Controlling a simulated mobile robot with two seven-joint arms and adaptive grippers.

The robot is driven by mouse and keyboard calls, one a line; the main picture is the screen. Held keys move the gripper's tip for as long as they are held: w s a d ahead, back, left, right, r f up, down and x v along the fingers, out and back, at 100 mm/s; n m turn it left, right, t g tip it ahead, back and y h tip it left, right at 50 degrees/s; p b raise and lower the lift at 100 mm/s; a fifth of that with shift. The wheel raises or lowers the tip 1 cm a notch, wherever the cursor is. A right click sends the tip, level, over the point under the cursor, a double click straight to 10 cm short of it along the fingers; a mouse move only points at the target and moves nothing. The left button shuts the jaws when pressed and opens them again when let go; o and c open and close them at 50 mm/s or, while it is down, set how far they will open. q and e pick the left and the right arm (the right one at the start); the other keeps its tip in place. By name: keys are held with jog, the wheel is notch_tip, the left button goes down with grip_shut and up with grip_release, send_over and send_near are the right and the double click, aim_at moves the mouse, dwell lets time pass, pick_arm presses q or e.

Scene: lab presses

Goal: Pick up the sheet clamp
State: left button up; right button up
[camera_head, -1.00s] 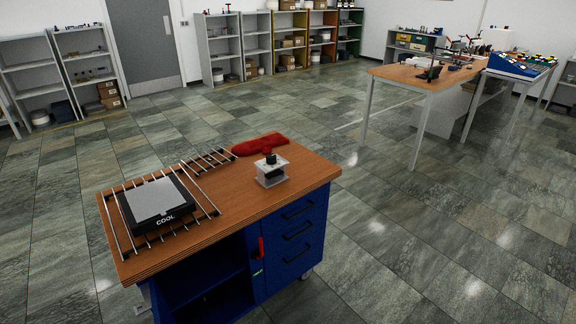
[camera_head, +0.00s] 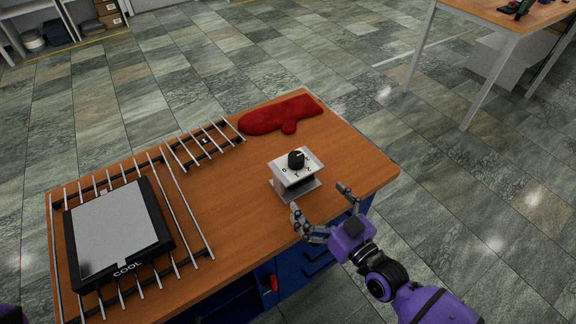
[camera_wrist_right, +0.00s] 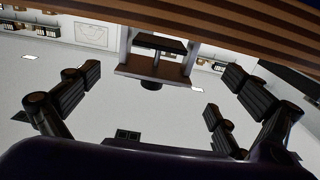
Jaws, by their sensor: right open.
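The sheet clamp, which I take to be the small grey metal block with a black knob and dial marks on top (camera_head: 296,174), stands upright on the wooden bench top near its right front edge. In the right wrist view the clamp (camera_wrist_right: 155,66) appears upside down, ahead between the spread fingers. My right gripper (camera_head: 322,208) is open and empty, just in front of the clamp, at the bench's front edge, with a visible gap to it. My left gripper is not in view.
The bench top (camera_head: 225,205) is clear around the clamp. A red oven mitt (camera_head: 282,114) lies behind it. A black tray marked COOL (camera_head: 118,232) rests on a wire rack (camera_head: 193,236) at left, with a smaller rack (camera_head: 207,144) behind. Another table (camera_head: 508,33) stands far right.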

aim_at(302, 183)
jog(key=shift+w+a+r, duration=0.25)
jog(key=shift+w+a, duration=0.3)
jog(key=shift+w, duration=0.35)
jog(key=shift+w+a+r, duration=0.1)
jog(key=shift+w+a, duration=0.1)
jog(key=shift+w, duration=0.05)
jog(key=shift+w+a, duration=0.15)
jog(key=shift+w, duration=0.1)
jog(key=x, duration=0.3)
jog(key=shift+w+a+p, duration=0.2)
jog(key=shift+w+p, duration=0.15)
jog(key=shift+p, duration=0.05)
jog(key=shift+w+a+f, duration=0.15)
jog(key=shift+w+f, duration=0.15)
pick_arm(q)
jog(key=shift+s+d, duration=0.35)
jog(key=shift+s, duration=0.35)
pick_arm(e)
jog(key=c, duration=1.2)
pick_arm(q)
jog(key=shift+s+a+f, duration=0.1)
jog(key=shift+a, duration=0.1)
pick_arm(e)
jog(key=shift+r, duration=0.15)
jog(key=shift+c, duration=0.4)
